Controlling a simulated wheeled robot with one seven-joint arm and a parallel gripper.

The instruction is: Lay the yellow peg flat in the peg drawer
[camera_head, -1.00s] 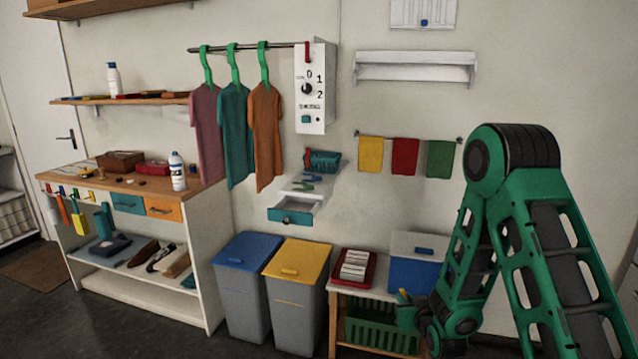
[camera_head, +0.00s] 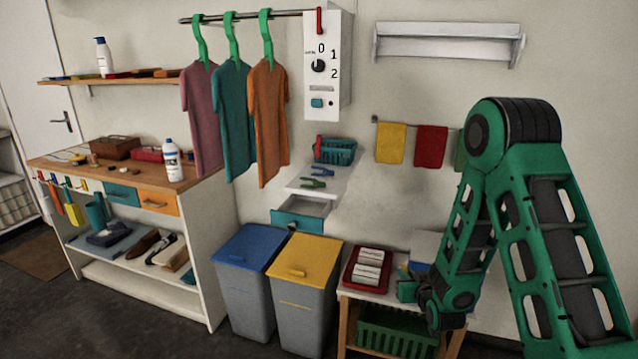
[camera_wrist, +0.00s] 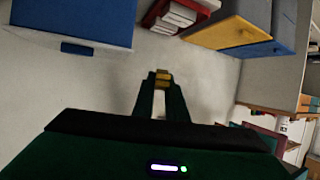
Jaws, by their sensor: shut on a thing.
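In the wrist view the yellow peg (camera_wrist: 163,76) sits between the fingertips of my gripper (camera_wrist: 160,88), which is shut on it. In the head view my gripper (camera_head: 410,288) is low at the right, in front of the small table, with a bit of yellow (camera_head: 404,268) at its tip. The peg drawer (camera_head: 298,221) has a teal front and stands pulled open under a small white wall shelf (camera_head: 330,184). Its visible inside looks empty. My gripper is to the right of the drawer, apart from it and lower in the picture.
Green and teal pegs (camera_head: 313,183) lie on the wall shelf beside a teal basket (camera_head: 335,152). Blue-lidded (camera_head: 247,248) and yellow-lidded bins (camera_head: 304,262) stand below the drawer. A red tray (camera_head: 367,270) is on the small table. Shirts (camera_head: 268,120) hang to the upper left.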

